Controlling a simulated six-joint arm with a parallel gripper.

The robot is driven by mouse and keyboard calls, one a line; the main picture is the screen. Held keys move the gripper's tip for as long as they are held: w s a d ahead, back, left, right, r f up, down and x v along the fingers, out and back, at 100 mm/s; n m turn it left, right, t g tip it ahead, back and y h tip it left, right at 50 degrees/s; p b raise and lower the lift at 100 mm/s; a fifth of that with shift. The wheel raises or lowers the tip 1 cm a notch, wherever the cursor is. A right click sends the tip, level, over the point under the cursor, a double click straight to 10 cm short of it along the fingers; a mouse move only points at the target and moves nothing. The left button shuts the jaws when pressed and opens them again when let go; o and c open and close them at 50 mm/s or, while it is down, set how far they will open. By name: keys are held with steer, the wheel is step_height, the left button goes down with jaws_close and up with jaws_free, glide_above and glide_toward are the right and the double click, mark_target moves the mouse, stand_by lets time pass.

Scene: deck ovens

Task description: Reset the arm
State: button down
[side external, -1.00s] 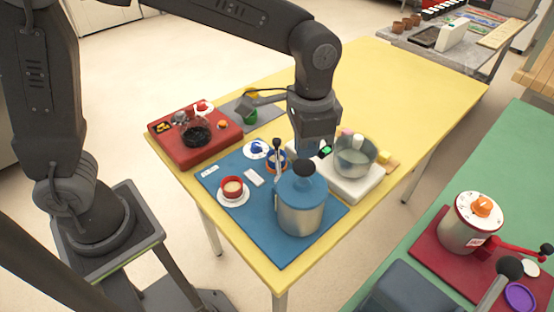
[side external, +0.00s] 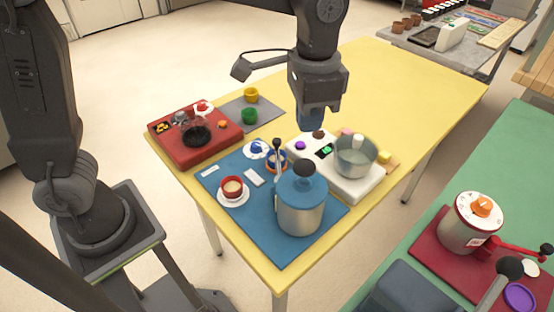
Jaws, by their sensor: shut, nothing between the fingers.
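My gripper (side external: 311,122) hangs pointing down above the yellow table (side external: 420,90), over the back of the white board (side external: 362,190). It is shut and empty, apart from everything below it. My arm comes down from the top of the side view. The glass bowl (side external: 355,157) on the white board stands to the right of and below my gripper in the picture.
A blue mat (side external: 255,212) holds a steel pot with a blue lid (side external: 301,205) and a red cup (side external: 232,187) on a saucer. A red board (side external: 212,150) lies at the left. Yellow (side external: 251,95) and green (side external: 249,116) cups stand on a grey mat. The table's far right is clear.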

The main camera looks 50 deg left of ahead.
steer(key=s+a+n+t, duration=0.5)
steer(key=s+a+n, duration=0.1)
steer(key=s+a, duration=0.8)
steer(key=shift+s+a+r+t, duration=0.15)
steer(key=shift+s+a+t, duration=0.15)
steer(key=shift+a, duration=0.65)
steer(key=shift+w, duration=0.1)
